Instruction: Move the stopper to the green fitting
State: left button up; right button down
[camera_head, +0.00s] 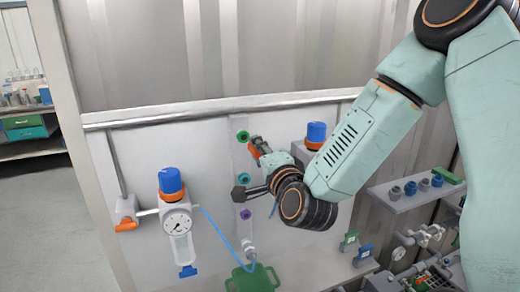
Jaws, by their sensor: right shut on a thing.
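My right gripper (249,190) reaches left across the white panel, its fingers shut on a dark grey stopper (238,193). The stopper is near the panel's narrow upright strip, between the teal fitting and the purple fitting in the picture; I cannot tell its exact gap from the panel. The green fitting (242,136) is the uppermost on the strip, above the stopper, with its mouth showing. The teal fitting (243,178) is just above the stopper, and the purple fitting (245,214) is below it. My left gripper is out of view.
A blue-capped filter with a gauge (176,222) stands left. Another blue-capped vessel (316,134) is partly hidden by my right arm. An orange handle (254,151) is close above the gripper. A shelf (416,194) with several small fittings and pipework (428,262) lie right.

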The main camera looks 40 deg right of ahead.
aim_at(252, 147)
jog(key=shift+w+a+f+m, duration=0.1)
jog(key=shift+w+f+m, duration=0.2)
jog(key=shift+m, duration=0.7)
jog(key=shift+s, duration=0.15)
jog(key=shift+s+r, duration=0.1)
jog(key=shift+s, duration=0.05)
jog(key=shift+w, duration=0.9)
jog(key=shift+b+x, duration=0.3)
jog(key=shift+x, duration=1.9)
jog(key=shift+s, duration=0.15)
